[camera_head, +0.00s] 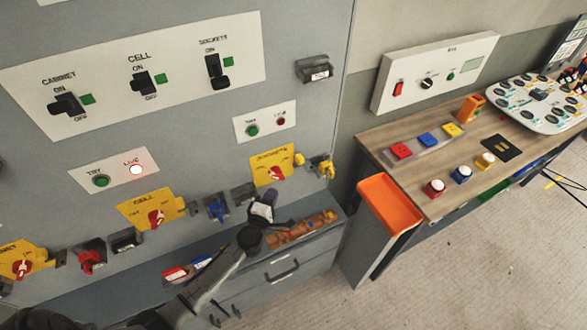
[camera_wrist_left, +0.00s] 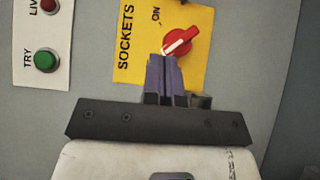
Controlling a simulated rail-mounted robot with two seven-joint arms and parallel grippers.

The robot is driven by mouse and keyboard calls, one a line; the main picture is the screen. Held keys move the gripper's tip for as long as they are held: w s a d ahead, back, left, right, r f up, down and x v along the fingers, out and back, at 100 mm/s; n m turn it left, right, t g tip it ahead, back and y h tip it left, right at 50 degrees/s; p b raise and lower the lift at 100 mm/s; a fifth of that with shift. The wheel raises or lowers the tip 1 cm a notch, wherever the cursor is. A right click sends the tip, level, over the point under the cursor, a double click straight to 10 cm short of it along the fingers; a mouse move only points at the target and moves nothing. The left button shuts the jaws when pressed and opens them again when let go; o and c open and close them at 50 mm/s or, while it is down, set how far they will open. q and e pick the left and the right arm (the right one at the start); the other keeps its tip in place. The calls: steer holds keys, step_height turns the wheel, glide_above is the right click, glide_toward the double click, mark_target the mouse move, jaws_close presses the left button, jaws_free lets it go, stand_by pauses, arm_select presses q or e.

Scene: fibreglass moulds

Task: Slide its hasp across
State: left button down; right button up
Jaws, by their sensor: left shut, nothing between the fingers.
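My left gripper (camera_head: 268,196) reaches up from the bottom in front of the grey panel, at the lower left of the yellow SOCKETS plate (camera_head: 262,161). In the left wrist view its purple fingers (camera_wrist_left: 166,62) are shut and empty. Their tips overlap the plate just beside the red rotary switch (camera_wrist_left: 181,41); contact cannot be told. A small grey-brown piece (camera_wrist_left: 200,102) is partly hidden behind the gripper. In the head view, small yellow hardware (camera_head: 300,160), perhaps the hasp, is at the plate's right edge, with a yellow padlock-like piece (camera_head: 322,168) beside it.
The CELL plate (camera_head: 138,214) with a blue padlock-like piece (camera_head: 217,211) is to the left. A ledge below holds an orange-brown item (camera_head: 303,228) and red and blue items. An orange tray (camera_head: 390,206) and a wooden bench (camera_head: 420,160) stand right.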

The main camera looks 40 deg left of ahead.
arm_select(q)
steer(key=b, duration=0.2)
glide_toward(297, 161)
steer(key=w+a, duration=0.2)
steer(key=a, duration=0.2)
steer(key=w, duration=0.1)
steer(key=w+d+b, duration=0.1)
steer(key=w, duration=0.2)
steer(key=shift+w+d+f, duration=0.1)
steer(key=shift+d+f, duration=0.05)
steer(key=shift+d, duration=0.15)
